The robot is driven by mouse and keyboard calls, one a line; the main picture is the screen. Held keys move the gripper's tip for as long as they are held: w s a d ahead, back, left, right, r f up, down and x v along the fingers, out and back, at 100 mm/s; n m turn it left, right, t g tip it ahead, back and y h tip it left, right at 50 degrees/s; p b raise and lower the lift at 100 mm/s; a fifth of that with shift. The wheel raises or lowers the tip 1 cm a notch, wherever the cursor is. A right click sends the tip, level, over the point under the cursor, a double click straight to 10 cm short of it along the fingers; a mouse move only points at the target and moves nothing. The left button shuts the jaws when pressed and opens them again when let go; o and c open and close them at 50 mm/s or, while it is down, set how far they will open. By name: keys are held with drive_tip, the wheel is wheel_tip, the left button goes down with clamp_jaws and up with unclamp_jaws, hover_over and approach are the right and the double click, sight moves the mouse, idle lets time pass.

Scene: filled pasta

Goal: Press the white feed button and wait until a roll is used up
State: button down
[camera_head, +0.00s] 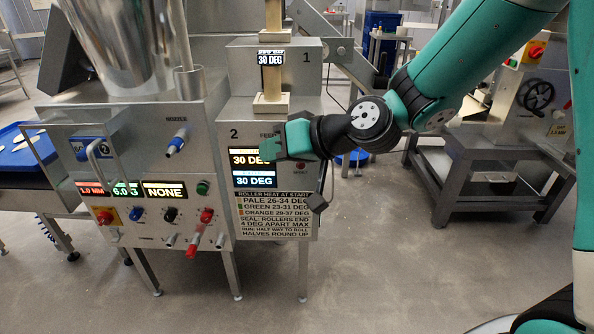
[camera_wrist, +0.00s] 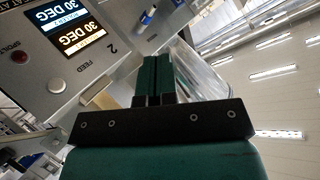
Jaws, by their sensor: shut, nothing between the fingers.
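The white feed button (camera_wrist: 56,86) sits on the metal panel beside the FEED label in the wrist view. In the head view my gripper hides that area. My gripper (camera_head: 268,149) is shut and empty in front of the number 2 panel (camera_head: 225,200), just below the FEED label. In the wrist view its closed fingers (camera_wrist: 158,60) lie to the right of the button, apart from it in the picture. I cannot tell how far the fingertips are from the panel.
Two displays reading 30 DEG (camera_head: 253,158) sit on panel 2, above a sign on roller heat (camera_head: 275,215). A red lamp (camera_wrist: 20,57) is near the button. The hopper (camera_head: 120,45) and a control panel with knobs (camera_head: 150,212) are left.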

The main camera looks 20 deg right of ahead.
drive_tip(key=w+d+f+m+t+h+b, duration=0.2)
drive_tip(key=w+d+f+m+t+b, duration=0.3)
drive_tip(key=w+f, duration=0.4)
wheel_tip(320, 180, down, 2)
drive_tip(key=shift+w+d+f+t+h, duration=0.1)
drive_tip(key=shift+w+d+t+h, duration=0.25)
drive_tip(key=shift+d+t, duration=0.65)
drive_tip(key=shift+d+g, duration=0.3)
drive_tip(key=w+d+p, duration=0.2)
drive_tip(key=w+p, duration=0.2)
drive_tip(key=w, duration=0.4)
drive_tip(key=shift+w+d, duration=0.15)
drive_tip(key=shift+d, duration=0.15)
idle(0.3)
drive_tip(key=shift+w+d, duration=0.15)
drive_tip(key=shift+w, duration=0.25)
